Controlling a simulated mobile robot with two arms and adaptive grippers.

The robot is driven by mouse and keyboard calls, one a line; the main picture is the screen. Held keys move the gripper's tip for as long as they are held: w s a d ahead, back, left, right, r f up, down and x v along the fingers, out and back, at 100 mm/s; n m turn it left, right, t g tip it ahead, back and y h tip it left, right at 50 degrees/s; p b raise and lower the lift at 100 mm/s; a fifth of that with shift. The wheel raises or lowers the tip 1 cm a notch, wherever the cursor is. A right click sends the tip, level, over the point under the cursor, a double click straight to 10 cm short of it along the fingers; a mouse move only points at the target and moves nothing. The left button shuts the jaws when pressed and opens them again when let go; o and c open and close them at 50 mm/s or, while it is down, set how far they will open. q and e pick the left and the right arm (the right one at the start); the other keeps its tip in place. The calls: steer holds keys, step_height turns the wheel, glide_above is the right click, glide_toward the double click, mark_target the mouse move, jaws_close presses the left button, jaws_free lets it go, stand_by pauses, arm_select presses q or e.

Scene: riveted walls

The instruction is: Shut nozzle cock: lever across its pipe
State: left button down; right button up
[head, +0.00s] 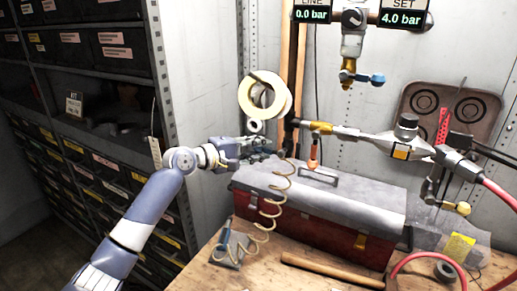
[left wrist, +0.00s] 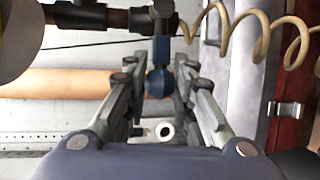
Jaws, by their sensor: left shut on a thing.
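My left gripper (head: 268,147) reaches in from the left, by the left end of the pipe run above the toolbox. In the left wrist view its fingers (left wrist: 160,90) are shut on a blue lever (left wrist: 159,83) with a rounded end. My right gripper is not in view.
A red toolbox (head: 318,225) with a grey lid stands close below the gripper. A coiled hose (head: 255,207) hangs before it. A tape roll (head: 282,98) is behind. Another cock with a blue lever (head: 377,79) is higher up. Shelves with bins (head: 75,170) stand left.

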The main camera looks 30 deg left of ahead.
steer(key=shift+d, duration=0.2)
arm_select(q)
steer(key=c, duration=1.4)
jaws_free()
steer(key=shift+o, duration=0.5)
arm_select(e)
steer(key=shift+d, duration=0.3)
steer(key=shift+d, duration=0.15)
arm_select(q)
steer(key=v, duration=1.2)
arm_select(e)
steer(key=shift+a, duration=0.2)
